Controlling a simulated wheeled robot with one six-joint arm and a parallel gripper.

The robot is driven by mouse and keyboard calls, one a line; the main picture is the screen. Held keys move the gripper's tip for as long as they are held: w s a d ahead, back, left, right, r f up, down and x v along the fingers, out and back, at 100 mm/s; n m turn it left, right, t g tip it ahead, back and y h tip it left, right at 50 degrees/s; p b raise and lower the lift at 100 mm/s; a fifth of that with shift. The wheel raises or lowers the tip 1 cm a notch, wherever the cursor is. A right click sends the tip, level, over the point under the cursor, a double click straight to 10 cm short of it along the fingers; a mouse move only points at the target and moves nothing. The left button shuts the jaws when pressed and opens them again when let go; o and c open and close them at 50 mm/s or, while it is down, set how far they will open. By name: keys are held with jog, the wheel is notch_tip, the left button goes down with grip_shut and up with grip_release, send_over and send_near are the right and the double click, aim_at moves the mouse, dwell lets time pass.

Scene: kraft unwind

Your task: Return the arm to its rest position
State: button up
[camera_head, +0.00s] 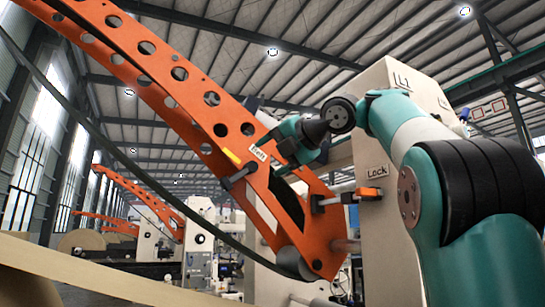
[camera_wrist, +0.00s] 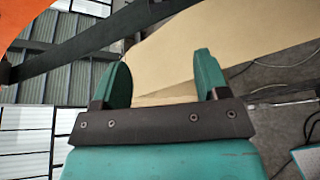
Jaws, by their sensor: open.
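My arm (camera_head: 470,205), teal with black joint covers, rises at the right of the head view. It bends over at the top and reaches left toward the orange perforated swing arm (camera_head: 180,95). My gripper shows there as a small teal and dark shape (camera_head: 290,145) close to the orange arm; I cannot tell whether it touches. In the wrist view my gripper (camera_wrist: 161,75) has its two teal fingers well apart, with nothing between them. Beyond them lies tan kraft paper (camera_wrist: 240,35).
A beige machine column (camera_head: 380,225) labelled L1 and Lock stands beside my arm. A black clamp (camera_head: 238,176) sits on the orange arm. A dark strap (camera_wrist: 100,40) crosses the wrist view; cables lie at its right.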

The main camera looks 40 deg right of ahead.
jog(key=w+a+f+m+g+y, duration=0.1)
jog(key=a+f+m+g+y, duration=0.3)
jog(key=a+f, duration=0.65)
jog(key=w+a+f+m+g+y, duration=0.1)
jog(key=a+f+m+g, duration=0.2)
jog(key=a+f+m, duration=0.7)
jog(key=s+a+f+m+g, duration=0.2)
jog(key=s+a+f+g, duration=0.1)
jog(key=s+f, duration=0.7)
jog(key=s+a+f+m+g+h, duration=0.1)
jog(key=s+f+g, duration=0.4)
jog(key=s+f, duration=0.5)
notch_tip(320, 180, down, 7)
jog(key=shift+s+a+r+m, duration=0.1)
jog(key=shift+s+a+m, duration=0.3)
jog(key=shift+a+m, duration=0.55)
jog(key=shift+a+n, duration=0.25)
